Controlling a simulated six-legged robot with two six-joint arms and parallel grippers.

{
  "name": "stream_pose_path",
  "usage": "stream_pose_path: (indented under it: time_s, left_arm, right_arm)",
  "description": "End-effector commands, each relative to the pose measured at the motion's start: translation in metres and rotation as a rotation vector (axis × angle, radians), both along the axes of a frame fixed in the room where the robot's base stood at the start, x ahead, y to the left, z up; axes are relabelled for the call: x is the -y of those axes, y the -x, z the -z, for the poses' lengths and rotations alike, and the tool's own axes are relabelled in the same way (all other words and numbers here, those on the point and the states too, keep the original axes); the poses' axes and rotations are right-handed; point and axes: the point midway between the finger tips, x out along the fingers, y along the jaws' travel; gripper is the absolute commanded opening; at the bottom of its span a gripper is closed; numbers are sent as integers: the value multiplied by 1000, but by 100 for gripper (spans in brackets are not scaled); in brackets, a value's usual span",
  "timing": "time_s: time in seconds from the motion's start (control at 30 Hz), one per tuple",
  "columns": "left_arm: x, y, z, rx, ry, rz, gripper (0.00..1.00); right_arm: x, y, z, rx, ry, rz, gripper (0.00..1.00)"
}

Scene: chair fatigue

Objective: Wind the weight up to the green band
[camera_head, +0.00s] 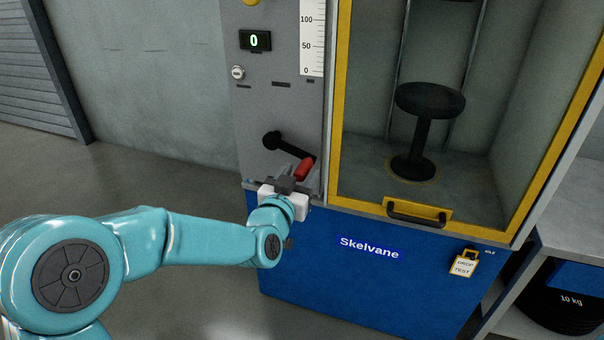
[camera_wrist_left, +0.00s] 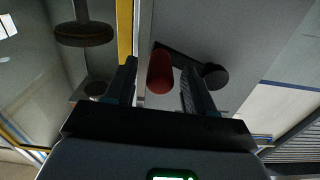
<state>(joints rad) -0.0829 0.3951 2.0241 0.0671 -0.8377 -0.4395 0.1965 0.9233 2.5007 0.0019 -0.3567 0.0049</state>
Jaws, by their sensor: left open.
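The winding crank is a black arm (camera_head: 290,147) on the grey panel, with a red handle (camera_head: 304,168) at its lower right end. My left gripper (camera_head: 293,182) is open just below the red handle. In the left wrist view the red handle (camera_wrist_left: 160,73) shows between the two spread fingers, not clamped, and the crank hub (camera_wrist_left: 215,77) lies to its right. A white scale (camera_head: 312,38) reads 0, 50 and 100 upward. I cannot make out the hoisted weight or a green band. My right gripper is out of view.
A display (camera_head: 255,41) reads 0. A black stool (camera_head: 428,120) stands inside the yellow-framed chamber, whose door handle (camera_head: 418,215) is low in front. A blue base (camera_head: 330,275) sits below. A black 10 kg weight (camera_head: 569,305) lies on the right shelf. The floor at left is clear.

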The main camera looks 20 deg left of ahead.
Motion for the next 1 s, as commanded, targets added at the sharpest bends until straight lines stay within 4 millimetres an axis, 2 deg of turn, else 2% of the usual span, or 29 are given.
stream_pose_path:
  time_s: [0.1, 0.2, 0.47, 0.53, 0.63, 0.67, 0.83, 1.0]
  left_arm:
    - [0, -13, 1, 0, 0, -1, 54]
    - [0, -18, 0, 0, 0, -1, 54]
    - [0, -20, 0, -1, 0, -1, 54]
    - [0, -20, 0, -1, 0, -1, 38]
    - [0, -19, 0, 0, 0, -1, 5]
    - [0, -19, 0, 0, 0, -1, 0]
    - [1, -19, -3, 1, 30, -1, 0]
    - [4, -19, -23, -3, 237, -1, 0]
  right_arm:
    - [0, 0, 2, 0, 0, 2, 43]
    - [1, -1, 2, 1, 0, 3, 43]
    - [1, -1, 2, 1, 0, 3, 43]
    - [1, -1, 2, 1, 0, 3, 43]
    - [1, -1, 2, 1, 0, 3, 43]
    - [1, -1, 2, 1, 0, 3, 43]
    - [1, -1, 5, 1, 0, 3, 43]
    - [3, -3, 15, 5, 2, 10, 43]
